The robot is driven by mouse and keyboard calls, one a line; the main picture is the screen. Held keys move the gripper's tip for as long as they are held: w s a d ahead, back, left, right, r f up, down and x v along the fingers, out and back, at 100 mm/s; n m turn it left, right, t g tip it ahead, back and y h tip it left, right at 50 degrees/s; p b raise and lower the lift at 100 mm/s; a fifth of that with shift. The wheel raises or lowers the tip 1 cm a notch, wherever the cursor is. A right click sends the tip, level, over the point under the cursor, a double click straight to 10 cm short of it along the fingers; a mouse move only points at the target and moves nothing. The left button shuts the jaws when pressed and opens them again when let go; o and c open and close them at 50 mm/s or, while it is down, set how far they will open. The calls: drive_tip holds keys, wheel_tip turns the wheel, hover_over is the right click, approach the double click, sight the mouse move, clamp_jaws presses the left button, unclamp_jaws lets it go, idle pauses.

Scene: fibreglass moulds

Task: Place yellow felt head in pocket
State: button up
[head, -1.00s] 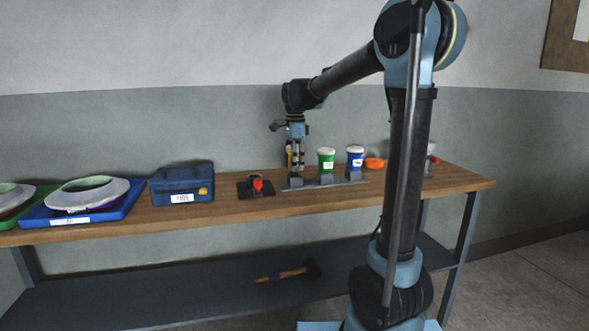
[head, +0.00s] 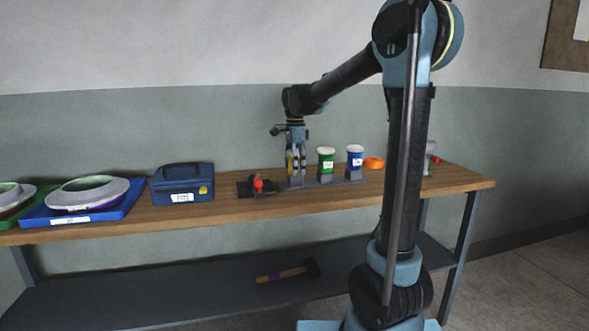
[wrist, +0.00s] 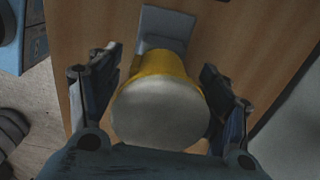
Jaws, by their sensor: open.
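The yellow felt head (wrist: 158,112), with a pale round top, stands between the two fingers of my gripper (wrist: 160,100) in the wrist view. The fingers are open, one on each side, and a gap shows at the right. In the head view my gripper (head: 296,166) is at the left end of a grey rack (head: 325,183), and a strip of yellow shows between its fingers. The head appears upright at the rack's left pocket. Its lower end is hidden, so I cannot tell how deep it sits.
A green head (head: 326,160) and a blue head (head: 355,158) with white tops stand to the right in the rack. A dark holder with a red part (head: 257,185) is close on the left.

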wheel_tip(320, 180, up, 12)
drive_tip(key=s+d+f+n+t, duration=0.1)
drive_tip(key=s+d+f+n, duration=0.35)
drive_tip(key=s+d, duration=0.3)
drive_tip(key=s+d+f+n, duration=0.3)
drive_tip(key=s+d+f, duration=0.35)
drive_tip(key=s, duration=0.25)
drive_tip(key=s+d+f+n, duration=0.3)
drive_tip(key=s+f, duration=0.4)
drive_tip(key=f, duration=0.2)
drive_tip(key=s+d+f+n+t, duration=0.1)
drive_tip(key=s+d+f+n, duration=0.3)
drive_tip(key=s+f, duration=0.4)
drive_tip(key=shift+s+d+f, duration=0.15)
drive_tip(key=shift+s+f, duration=0.05)
drive_tip(key=shift+f, duration=0.35)
drive_tip(key=shift+n, duration=0.25)
